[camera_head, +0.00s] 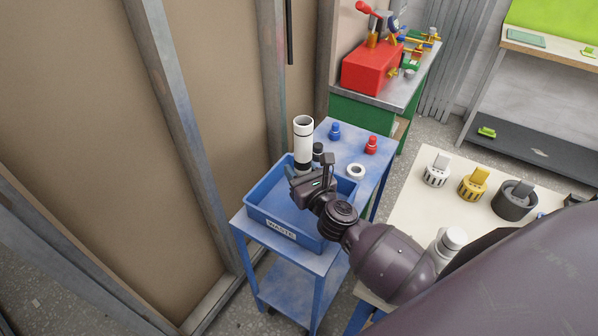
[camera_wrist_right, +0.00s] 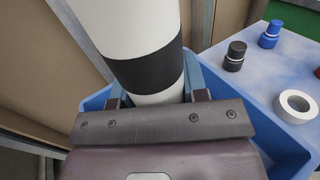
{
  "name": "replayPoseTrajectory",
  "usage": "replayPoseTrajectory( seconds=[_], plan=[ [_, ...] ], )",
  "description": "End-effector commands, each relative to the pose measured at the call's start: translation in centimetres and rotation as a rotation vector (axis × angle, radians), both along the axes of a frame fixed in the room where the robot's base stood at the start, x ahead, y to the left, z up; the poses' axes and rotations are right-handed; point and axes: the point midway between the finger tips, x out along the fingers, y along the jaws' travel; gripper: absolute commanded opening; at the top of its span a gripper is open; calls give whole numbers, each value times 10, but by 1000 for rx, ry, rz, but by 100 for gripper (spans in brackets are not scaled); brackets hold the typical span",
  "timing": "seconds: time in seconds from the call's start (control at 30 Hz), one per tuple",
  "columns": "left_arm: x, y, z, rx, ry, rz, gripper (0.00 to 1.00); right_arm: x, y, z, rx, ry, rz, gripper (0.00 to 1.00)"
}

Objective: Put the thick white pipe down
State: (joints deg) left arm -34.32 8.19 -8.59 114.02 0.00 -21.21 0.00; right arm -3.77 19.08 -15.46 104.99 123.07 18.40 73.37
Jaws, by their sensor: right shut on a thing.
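The thick white pipe (camera_head: 303,138) stands about upright, with an open top and a black band near its lower part. It fills the top of the right wrist view (camera_wrist_right: 140,25). My right gripper (camera_head: 305,179) is shut on the pipe around its lower part, and its fingers show on both sides of the pipe in the wrist view (camera_wrist_right: 158,92). The gripper and pipe are over the blue bin labelled WASTE (camera_head: 282,233). The pipe's lower end is hidden, so I cannot tell whether it touches the bin floor. My left gripper is not in view.
The blue cart (camera_head: 361,137) holds the bin, a blue-capped bottle (camera_head: 335,131), a red one (camera_head: 371,145), a black one (camera_wrist_right: 235,56) and a white ring (camera_head: 356,171). A cream table (camera_head: 408,203) with several fittings stands right. A wall with metal studs (camera_head: 172,90) is close on the left.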

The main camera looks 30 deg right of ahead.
Motion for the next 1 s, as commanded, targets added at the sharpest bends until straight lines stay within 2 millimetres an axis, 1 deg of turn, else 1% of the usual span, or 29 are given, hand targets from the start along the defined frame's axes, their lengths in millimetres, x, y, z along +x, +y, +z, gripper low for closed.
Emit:
replayPoseTrajectory(
  seconds=[0.1,0.6,0.7,0.73,0.87,1.0],
  plan=[
    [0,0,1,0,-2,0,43,0,0,1,0,-1,0,12],
    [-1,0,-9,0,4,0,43,0,0,-12,1,0,0,12],
    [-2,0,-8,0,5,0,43,0,0,-12,0,0,0,12],
    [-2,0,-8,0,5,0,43,0,0,-12,0,0,0,45],
    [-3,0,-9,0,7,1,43,0,0,-11,0,0,0,65],
    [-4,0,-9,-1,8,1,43,0,0,-11,0,0,0,66]
  ],
)
